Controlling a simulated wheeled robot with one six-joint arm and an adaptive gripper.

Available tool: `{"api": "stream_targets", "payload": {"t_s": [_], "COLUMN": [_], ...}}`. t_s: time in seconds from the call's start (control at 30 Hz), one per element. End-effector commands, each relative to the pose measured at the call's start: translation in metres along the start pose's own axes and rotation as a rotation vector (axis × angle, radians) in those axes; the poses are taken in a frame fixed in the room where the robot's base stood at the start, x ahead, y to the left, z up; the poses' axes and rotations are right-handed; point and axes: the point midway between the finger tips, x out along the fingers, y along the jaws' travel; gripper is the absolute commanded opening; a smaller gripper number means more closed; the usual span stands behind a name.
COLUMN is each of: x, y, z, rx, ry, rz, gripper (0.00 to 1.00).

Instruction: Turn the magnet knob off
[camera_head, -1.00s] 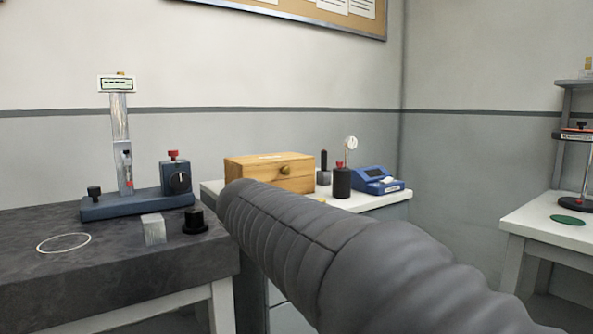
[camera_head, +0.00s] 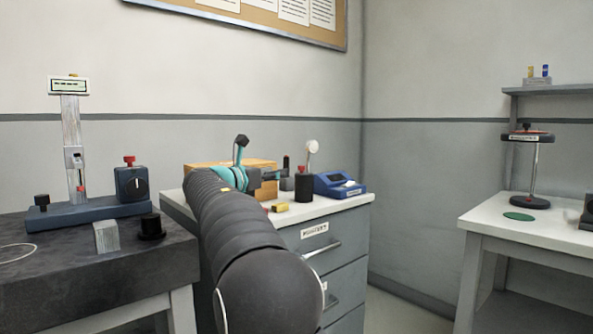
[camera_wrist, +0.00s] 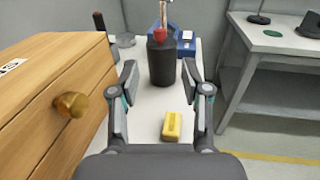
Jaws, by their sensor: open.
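A dark blue block with a round black knob (camera_head: 139,187) and a red top piece sits at the right end of the blue gauge base (camera_head: 90,215) on the dark stone table, in the head view. A white mark shows on the knob's face, but its setting is too small to read. My gripper (camera_head: 272,175) is over the white cabinet top, to the right of the knob and apart from it. In the wrist view my gripper (camera_wrist: 160,82) is open, with nothing between its fingers. The knob is not in the wrist view.
A wooden box (camera_wrist: 55,90) with a brass pull stands left of my gripper. A black cylinder (camera_wrist: 161,62) with a red top stands ahead. A yellow block (camera_wrist: 172,126) lies below. A metal cube (camera_head: 106,237) and black piece (camera_head: 151,228) stand before the gauge base.

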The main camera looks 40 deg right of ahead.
Motion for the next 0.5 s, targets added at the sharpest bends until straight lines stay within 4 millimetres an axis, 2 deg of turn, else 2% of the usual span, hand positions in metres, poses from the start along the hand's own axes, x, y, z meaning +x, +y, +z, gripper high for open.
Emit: {"api": "stream_targets", "payload": {"t_s": [0.3,0.5], "x": [0.061,0.091], "y": [-0.001,0.0], "z": [0.0,0.0], "rx": [0.002,0.002], "ry": [0.001,0.002], "rz": [-0.003,0.0], "gripper": [0.47,0.47]}}
